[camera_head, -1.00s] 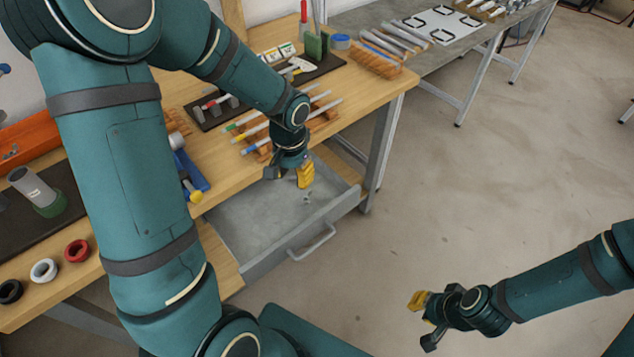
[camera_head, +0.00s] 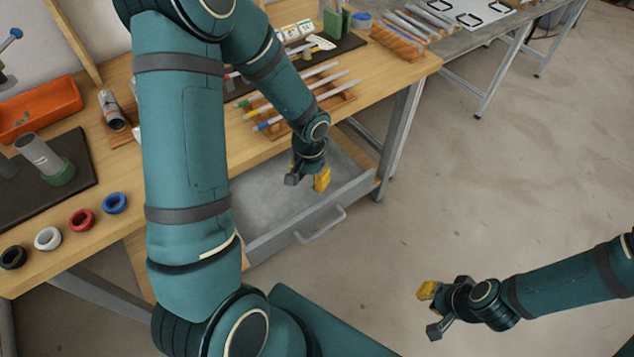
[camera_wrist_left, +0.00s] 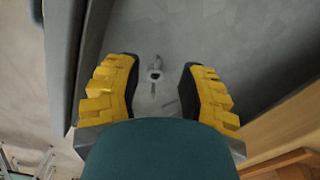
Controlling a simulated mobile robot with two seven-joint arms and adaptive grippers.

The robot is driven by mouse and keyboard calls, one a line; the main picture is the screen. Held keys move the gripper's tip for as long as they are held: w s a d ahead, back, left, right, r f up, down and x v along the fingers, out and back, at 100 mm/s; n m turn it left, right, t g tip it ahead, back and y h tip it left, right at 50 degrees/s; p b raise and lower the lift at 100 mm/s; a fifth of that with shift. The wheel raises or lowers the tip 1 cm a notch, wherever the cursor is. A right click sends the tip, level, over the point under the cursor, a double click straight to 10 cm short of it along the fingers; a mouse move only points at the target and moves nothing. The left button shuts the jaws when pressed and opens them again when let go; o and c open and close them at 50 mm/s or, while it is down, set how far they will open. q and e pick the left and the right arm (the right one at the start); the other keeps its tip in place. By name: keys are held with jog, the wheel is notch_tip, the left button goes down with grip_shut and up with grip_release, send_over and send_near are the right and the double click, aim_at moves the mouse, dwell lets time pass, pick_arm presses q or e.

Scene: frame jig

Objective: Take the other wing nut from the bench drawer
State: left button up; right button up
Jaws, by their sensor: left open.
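My left gripper (camera_head: 307,181) is over the drawer, fingers pointing down. In the left wrist view it (camera_wrist_left: 166,92) is open, with nothing held between its yellow-padded fingers. A small metal wing nut (camera_wrist_left: 155,74) lies on the drawer floor, in line with the gap between the fingertips. Faint marks or thin parts beside it are too small to tell. The head view does not show the nut clearly. My right gripper (camera_head: 431,310) is open and empty, over the floor well to the right of the drawer.
The drawer front with its handle (camera_head: 320,226) and the drawer walls surround the left gripper. The wooden bench top (camera_head: 110,215) overhangs the drawer's back. Above it are a rack of coloured rods (camera_head: 300,105), colored rings (camera_head: 81,220) and an orange bin (camera_head: 40,108).

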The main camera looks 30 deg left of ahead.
aim_at(311, 186)
pick_arm(q)
notch_tip(311, 186, down, 4)
jog(key=shift+d+r+b, duration=0.1)
jog(key=shift+r+b, duration=0.1)
jog(key=shift+b, duration=0.25)
grip_shut()
jog(key=shift+r, duration=0.15)
